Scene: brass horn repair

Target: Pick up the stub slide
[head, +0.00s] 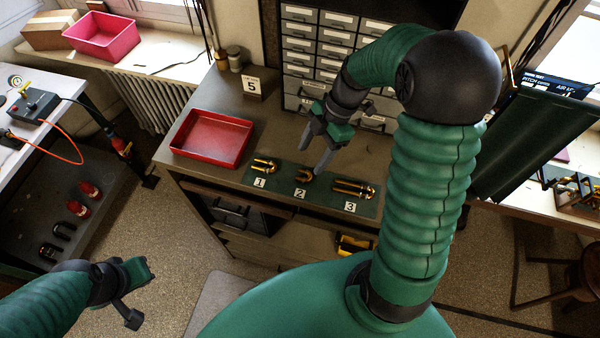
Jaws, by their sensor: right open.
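Three brass slides lie on a dark green mat (281,181) with number cards. A U-shaped slide (264,165) lies by card 1, and a longer slide (352,188) by card 3. My left gripper (143,294) is at the lower left, apart from the bench, its fingers spread and empty.
A red tray (212,138) sits on the bench left of the mat. A card marked 5 (252,87) and a drawer cabinet (318,45) stand behind. Bare bench top (268,128) lies between tray and cabinet. A dark green panel (520,140) is at right.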

